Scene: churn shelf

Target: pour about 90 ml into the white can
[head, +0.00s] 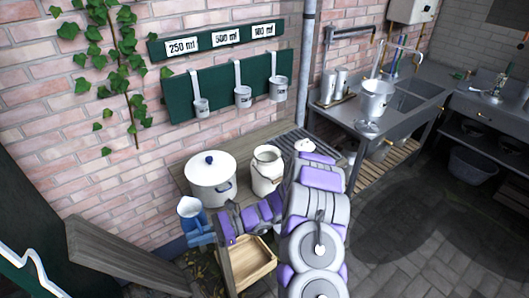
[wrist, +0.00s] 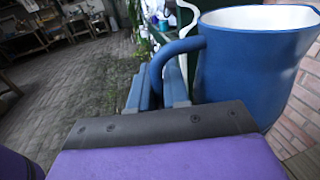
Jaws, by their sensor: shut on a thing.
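A blue jug with a white inside (head: 190,214) is held at the front left of the wooden bench; it also fills the right of the wrist view (wrist: 245,70). My gripper (head: 207,232) is shut on the jug's handle, and its fingers show at the handle in the wrist view (wrist: 165,95). The jug looks roughly upright in the wrist view. Its liquid level cannot be seen. The white can (head: 266,172), with a wire handle and an open mouth, stands on the bench to the right of the jug, apart from it. Its inside is too small to read.
A lidded white pot (head: 211,182) stands on the bench left of the can. Measuring cups (head: 243,97) hang on a green board under 250 ml and 500 ml signs. A wooden crate (head: 252,264) is below. A metal sink table (head: 390,100) stands right.

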